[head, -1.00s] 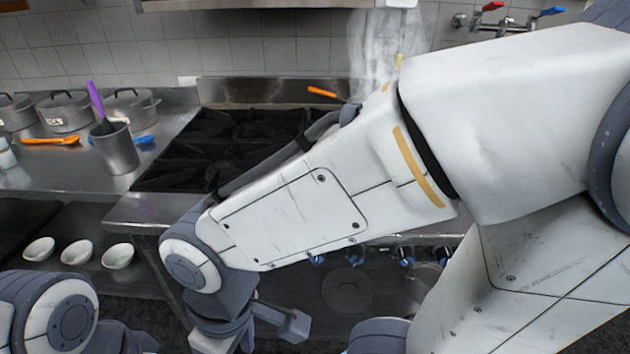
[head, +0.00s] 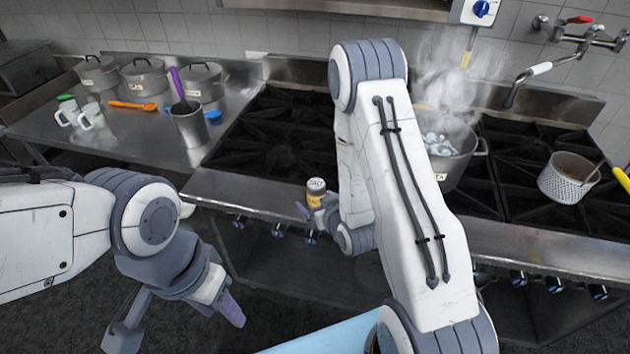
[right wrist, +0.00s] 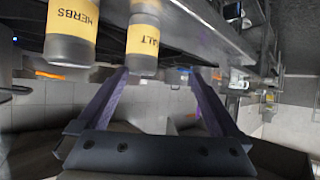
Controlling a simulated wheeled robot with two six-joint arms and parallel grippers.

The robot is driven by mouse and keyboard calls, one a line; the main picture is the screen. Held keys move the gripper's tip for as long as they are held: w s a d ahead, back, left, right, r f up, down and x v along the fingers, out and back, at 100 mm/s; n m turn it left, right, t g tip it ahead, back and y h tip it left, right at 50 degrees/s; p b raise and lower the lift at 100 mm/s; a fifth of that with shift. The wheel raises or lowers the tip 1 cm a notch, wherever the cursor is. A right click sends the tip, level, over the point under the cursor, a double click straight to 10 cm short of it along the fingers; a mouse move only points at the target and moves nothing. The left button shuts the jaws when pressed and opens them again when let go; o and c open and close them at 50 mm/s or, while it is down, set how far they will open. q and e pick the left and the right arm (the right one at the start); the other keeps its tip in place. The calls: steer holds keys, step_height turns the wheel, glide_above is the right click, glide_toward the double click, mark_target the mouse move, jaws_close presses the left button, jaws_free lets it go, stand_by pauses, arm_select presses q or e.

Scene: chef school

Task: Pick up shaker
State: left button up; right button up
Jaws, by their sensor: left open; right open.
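The salt shaker (head: 316,188), with a grey cap and a yellow "SALT" label, shows in the head view at the stove's front edge. My right gripper (head: 318,212) is right beside it, partly hidden by my forearm. In the right wrist view the salt shaker (right wrist: 143,40) appears near the left finger, with the open purple jaws (right wrist: 159,75) below it; I cannot tell whether they touch. A second shaker labelled "HERBS" (right wrist: 72,35) stands beside it, outside the jaws. My left gripper (head: 226,305) is open and empty, low in front of the counter.
A steaming pot (head: 452,160) and a perforated pot (head: 568,180) stand on the stove. The left counter holds a metal utensil holder (head: 188,125), white mugs (head: 91,117), an orange spoon (head: 132,105) and lidded pots (head: 146,78). A light blue surface (head: 330,337) shows at the bottom.

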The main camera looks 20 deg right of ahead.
mark_target(314, 183)
steer(key=d+b, duration=0.1)
steer(key=w+d+t+b, duration=0.1)
steer(key=b, duration=0.1)
steer(key=m+b, duration=0.1)
steer(key=b, duration=0.1)
steer(key=shift+w+d+f+h, duration=0.1)
steer(key=shift+w+d+h, duration=0.2)
steer(key=shift+d, duration=0.1)
steer(key=w, duration=0.2)
steer(key=w+p, duration=0.1)
steer(key=shift+f, duration=0.25)
steer(key=p+x, duration=0.3)
steer(key=x, duration=0.2)
steer(key=shift+w+f, duration=0.5)
steer(key=shift+w, duration=0.05)
arm_select(q)
steer(key=shift+f, duration=0.15)
